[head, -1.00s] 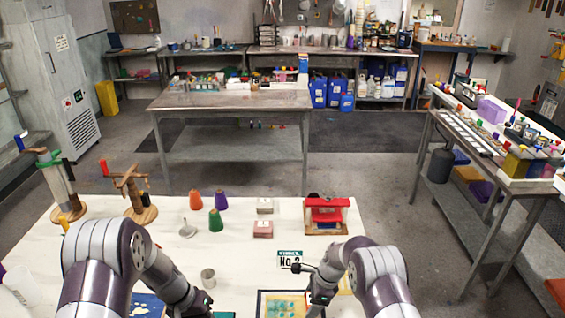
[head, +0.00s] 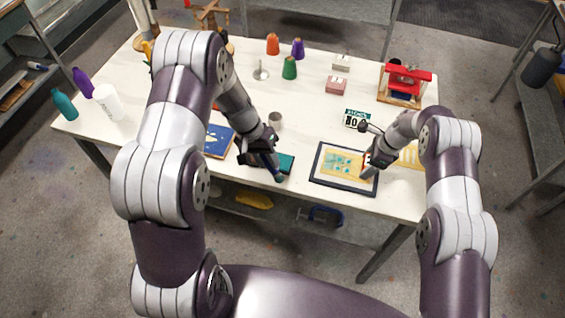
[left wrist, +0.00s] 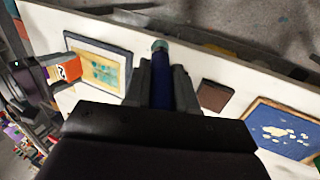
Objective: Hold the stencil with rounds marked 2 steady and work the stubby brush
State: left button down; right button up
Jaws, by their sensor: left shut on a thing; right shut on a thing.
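My left gripper (head: 268,165) is shut on the stubby brush (head: 279,176), which has a dark blue handle and a teal tip. The brush (left wrist: 161,70) also shows between the fingers in the left wrist view, its tip apart from the stencil. The stencil (head: 341,167) looks like a dark-framed yellow sheet with teal rounds, lying flat on the table. In the left wrist view the stencil (left wrist: 97,72) has an orange tab marked 2 (left wrist: 66,71) at its edge. My right gripper (head: 372,163) is shut on the stencil at its right side; the exact contact is partly hidden.
A blue board (head: 218,141), a metal cup (head: 275,120) and a lettered card (head: 357,118) are around. Dye cones and a red press (head: 405,82) stand farther back. The table (head: 315,118) is clear in the middle.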

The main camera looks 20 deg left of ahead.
pick_arm(q)
jog(key=w+d+r+t+y, duration=0.1)
jog(key=w+d+r+t, duration=0.1)
jog(key=w+d+r, duration=0.4)
jog(key=w+d+r+t+y, duration=0.1)
jog(key=w+d, duration=0.3)
jog(key=d, duration=0.5)
jog(key=shift+a+f+n, duration=0.1)
jog(key=shift+f+n, duration=0.2)
jog(key=shift+f, duration=1.6)
jog(key=shift+f, duration=0.1)
jog(key=shift+s+a+f, duration=0.1)
jog(key=shift+f, duration=2.6)
jog(key=shift+f, duration=0.75)
